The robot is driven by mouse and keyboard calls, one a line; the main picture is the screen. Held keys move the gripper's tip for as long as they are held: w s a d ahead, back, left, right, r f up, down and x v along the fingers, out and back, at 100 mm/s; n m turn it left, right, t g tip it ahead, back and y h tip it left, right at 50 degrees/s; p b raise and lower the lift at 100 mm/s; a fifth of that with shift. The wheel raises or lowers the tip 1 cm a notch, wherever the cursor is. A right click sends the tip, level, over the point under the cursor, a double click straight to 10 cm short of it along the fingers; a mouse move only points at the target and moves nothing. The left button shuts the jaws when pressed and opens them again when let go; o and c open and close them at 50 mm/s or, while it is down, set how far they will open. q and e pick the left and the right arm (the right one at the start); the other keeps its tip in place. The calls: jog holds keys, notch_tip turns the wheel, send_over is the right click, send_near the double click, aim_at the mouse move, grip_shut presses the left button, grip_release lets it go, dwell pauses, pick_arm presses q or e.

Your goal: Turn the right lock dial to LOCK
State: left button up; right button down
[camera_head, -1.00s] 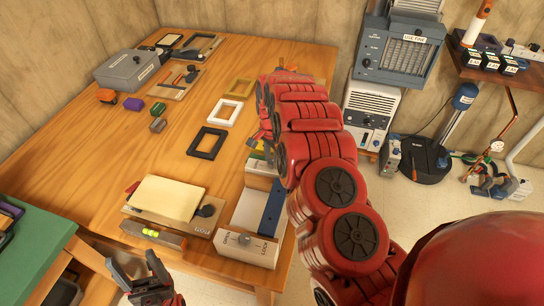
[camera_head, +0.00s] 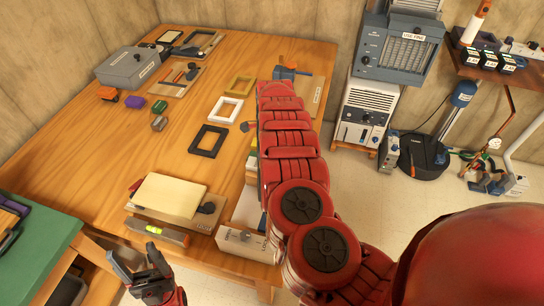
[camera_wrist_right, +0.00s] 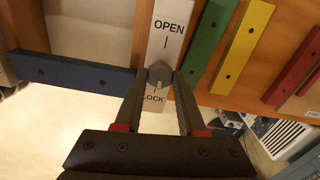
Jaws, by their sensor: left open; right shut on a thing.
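In the right wrist view a small grey dial (camera_wrist_right: 159,75) sits on a white plate (camera_wrist_right: 170,20). OPEN is printed above the dial and LOCK below it, partly covered. My right gripper (camera_wrist_right: 161,78) is shut on the dial, one finger at each side. In the head view my red right arm hides this gripper. There a pale box (camera_head: 243,244) at the table's front edge bears OPEN; its other lettering is partly hidden. My left gripper (camera_head: 134,257) is open and empty, low in front of the table.
In the right wrist view a blue bar (camera_wrist_right: 70,72) lies left of the plate; green (camera_wrist_right: 208,42), yellow (camera_wrist_right: 242,45) and red (camera_wrist_right: 295,68) bars lie right.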

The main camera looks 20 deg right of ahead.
jog(key=shift+m, duration=0.6)
jog(key=c, duration=0.5)
grip_release()
jog(key=shift+r, duration=0.1)
notch_tip(320, 180, up, 17)
jog(key=b, duration=0.3)
jog(key=shift+b, duration=0.3)
